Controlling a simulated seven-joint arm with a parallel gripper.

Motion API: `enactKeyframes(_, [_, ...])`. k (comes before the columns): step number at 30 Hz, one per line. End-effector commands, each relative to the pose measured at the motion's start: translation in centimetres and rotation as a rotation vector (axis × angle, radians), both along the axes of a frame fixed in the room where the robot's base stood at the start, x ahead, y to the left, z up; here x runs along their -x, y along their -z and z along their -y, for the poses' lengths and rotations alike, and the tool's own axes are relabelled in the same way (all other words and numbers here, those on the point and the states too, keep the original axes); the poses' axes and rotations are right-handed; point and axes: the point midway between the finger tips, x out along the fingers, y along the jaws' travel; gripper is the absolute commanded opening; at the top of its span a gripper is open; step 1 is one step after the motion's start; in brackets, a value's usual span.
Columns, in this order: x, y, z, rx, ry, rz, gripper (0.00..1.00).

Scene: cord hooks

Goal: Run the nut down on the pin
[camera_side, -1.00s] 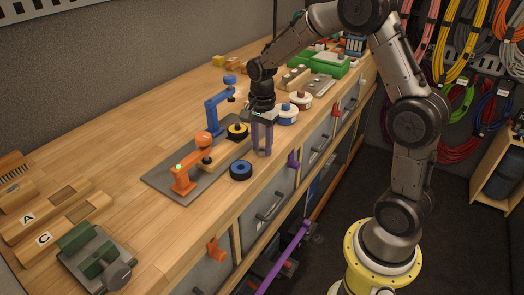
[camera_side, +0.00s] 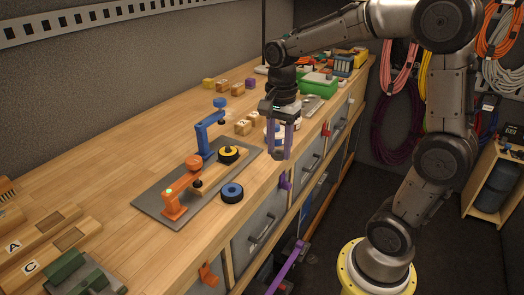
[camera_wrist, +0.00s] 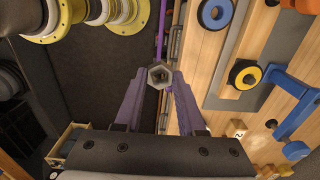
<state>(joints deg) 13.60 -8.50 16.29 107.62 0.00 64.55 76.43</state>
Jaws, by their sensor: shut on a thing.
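My gripper (camera_side: 281,156) points down over the front part of the bench, to the right of the clamp plate. In the wrist view, its two purple fingers (camera_wrist: 160,80) are shut on a grey hex nut (camera_wrist: 160,75) at their tips. The nut's open bore faces the wrist camera. In the side view the nut is too small to make out clearly. I cannot pick out the pin with certainty in either view.
A grey plate (camera_side: 150,208) carries an orange clamp (camera_side: 180,190), a blue clamp (camera_side: 208,135) and a yellow-and-black ring (camera_side: 229,155). A blue ring (camera_side: 232,193) lies in front. Wooden blocks (camera_side: 250,124) and a green bin (camera_side: 318,84) stand farther back. The bench's left rear is clear.

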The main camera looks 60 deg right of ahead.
Motion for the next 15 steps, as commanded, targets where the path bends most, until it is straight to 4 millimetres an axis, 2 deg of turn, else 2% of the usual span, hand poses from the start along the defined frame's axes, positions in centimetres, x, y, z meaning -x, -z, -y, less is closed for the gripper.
enactKeyframes(3, [2.1,-1.0,-0.5,0.001,0.000,0.003,0.00])
enactKeyframes(9, [4.2,-1.9,-1.0,0.001,0.002,0.003,0.00])
enactKeyframes(12, [4.2,-2.7,-1.0,0.001,0.006,0.002,0.00])
enactKeyframes(15, [2.9,-4.0,-0.7,0.001,0.011,0.003,0.00])
